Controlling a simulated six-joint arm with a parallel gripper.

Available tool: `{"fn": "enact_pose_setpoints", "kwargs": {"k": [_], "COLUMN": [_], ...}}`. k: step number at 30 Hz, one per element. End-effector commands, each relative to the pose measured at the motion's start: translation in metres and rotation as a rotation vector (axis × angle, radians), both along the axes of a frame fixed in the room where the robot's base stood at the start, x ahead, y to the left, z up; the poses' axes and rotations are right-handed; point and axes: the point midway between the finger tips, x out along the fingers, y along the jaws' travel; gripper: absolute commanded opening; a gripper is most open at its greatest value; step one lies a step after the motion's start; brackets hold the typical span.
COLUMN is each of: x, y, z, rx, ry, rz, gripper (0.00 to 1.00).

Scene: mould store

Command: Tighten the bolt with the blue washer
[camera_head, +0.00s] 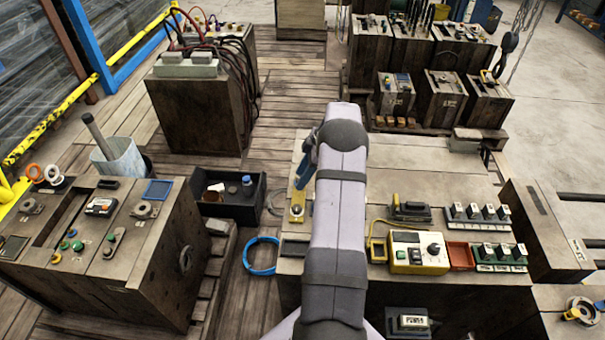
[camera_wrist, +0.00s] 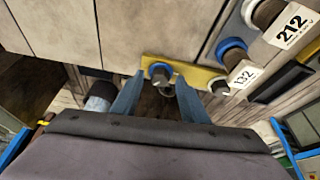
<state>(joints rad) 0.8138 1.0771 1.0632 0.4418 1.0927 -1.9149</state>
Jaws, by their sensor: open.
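A bolt with a blue washer (camera_wrist: 159,72) sits on a yellow plate (camera_wrist: 203,73) in the wrist view. A second bolt with a pale washer (camera_wrist: 219,87) sits on the same plate to its right. My gripper (camera_wrist: 161,78) is open, and its two blue fingers reach toward the plate with the blue-washer bolt showing between their tips. I cannot tell whether the fingers touch it. In the head view, my gripper (camera_head: 303,167) is over the bench beside the yellow plate (camera_head: 298,196). One bolt (camera_head: 296,208) shows there; the blue washer is hidden.
In the wrist view, brown posts with blue collars (camera_wrist: 231,47) stand near labels 132 (camera_wrist: 243,74) and 212 (camera_wrist: 290,27). In the head view, a yellow control box (camera_head: 418,252) stands right of my arm.

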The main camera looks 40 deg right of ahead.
Motion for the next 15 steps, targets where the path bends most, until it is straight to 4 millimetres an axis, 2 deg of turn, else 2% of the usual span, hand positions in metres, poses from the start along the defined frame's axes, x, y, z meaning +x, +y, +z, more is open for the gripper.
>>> {"fn": "enact_pose_setpoints", "kwargs": {"k": [5,6,11,15], "x": [0.0001,0.0001,0.0,-0.0001], "y": [0.0003,0.0003,0.0001,0.0002], "z": [-0.0004,-0.0003,-0.0002,-0.0002], "rx": [0.0,0.0,0.0,0.0], "ry": [0.0,0.0,0.0,0.0], "rz": [0.0,0.0,0.0,-0.001], "gripper": [0.4,0.38,0.0,0.0]}}
